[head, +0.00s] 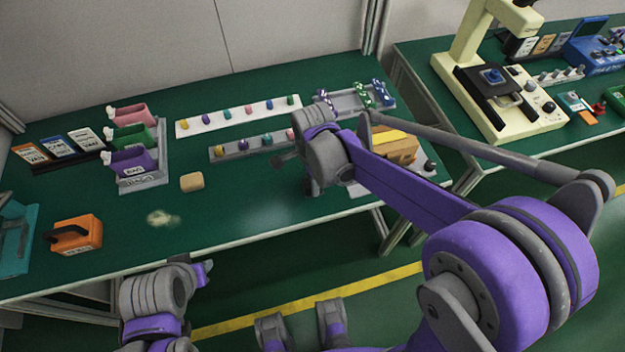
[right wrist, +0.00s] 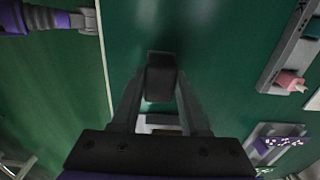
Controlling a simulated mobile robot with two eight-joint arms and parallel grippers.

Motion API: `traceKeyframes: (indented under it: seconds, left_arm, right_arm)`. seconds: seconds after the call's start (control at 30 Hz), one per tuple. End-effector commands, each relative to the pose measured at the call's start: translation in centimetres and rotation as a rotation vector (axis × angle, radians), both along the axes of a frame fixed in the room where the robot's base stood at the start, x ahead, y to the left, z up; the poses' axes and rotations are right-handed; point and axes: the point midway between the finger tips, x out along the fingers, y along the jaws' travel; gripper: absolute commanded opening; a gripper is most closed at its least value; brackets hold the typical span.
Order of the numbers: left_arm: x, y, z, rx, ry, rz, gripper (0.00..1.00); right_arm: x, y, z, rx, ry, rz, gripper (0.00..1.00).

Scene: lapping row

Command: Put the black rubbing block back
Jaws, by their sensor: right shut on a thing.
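My right gripper (head: 312,188) is over the table toward its front edge, below the gray strip of small colored pieces. In the right wrist view its fingers (right wrist: 160,85) are shut on a dark block (right wrist: 161,78), which looks like the black rubbing block. A white-edged item shows between the fingers, below the block. My left arm (head: 160,292) is at the lower left, in front of the table edge; its jaws cannot be made out.
The green table (head: 250,215) is clear in front. A tan block (head: 192,182) and a pale smear (head: 162,218) lie left of the gripper. An orange box with black handle (head: 78,236) stands farther left. A gray bin rack (head: 145,182) and a brown-yellow box (head: 398,145) also stand here.

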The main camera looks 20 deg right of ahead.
Motion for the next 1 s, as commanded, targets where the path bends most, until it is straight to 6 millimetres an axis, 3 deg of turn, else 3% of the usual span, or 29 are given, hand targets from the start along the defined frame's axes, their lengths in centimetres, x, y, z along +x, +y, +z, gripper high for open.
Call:
traceKeyframes:
  seconds: [0.1, 0.13, 0.27, 0.67, 1.0]
  left_arm:
    - [0.0, 0.0, -0.3, 0.000, 0.001, 0.000, 0.34]
    - [0.0, 0.0, -0.3, 0.000, 0.001, 0.000, 0.34]
    - [0.0, 0.0, -0.2, 0.000, 0.001, 0.000, 0.34]
    - [0.0, 0.0, 0.2, 0.000, 0.000, 0.000, 0.34]
    - [0.1, 0.0, 1.2, 0.000, -0.004, 0.000, 0.34]
  right_arm:
    - [0.0, 0.0, -0.4, 0.000, 0.000, 0.000, 0.00]
    - [0.0, 0.0, -0.3, 0.000, 0.000, 0.000, 0.50]
    - [0.0, 0.0, -0.3, 0.000, 0.000, 0.000, 0.73]
    - [0.0, 0.0, 0.5, 0.000, 0.000, 0.000, 0.74]
    - [0.0, 0.0, 7.2, 0.000, 0.000, 0.000, 0.74]
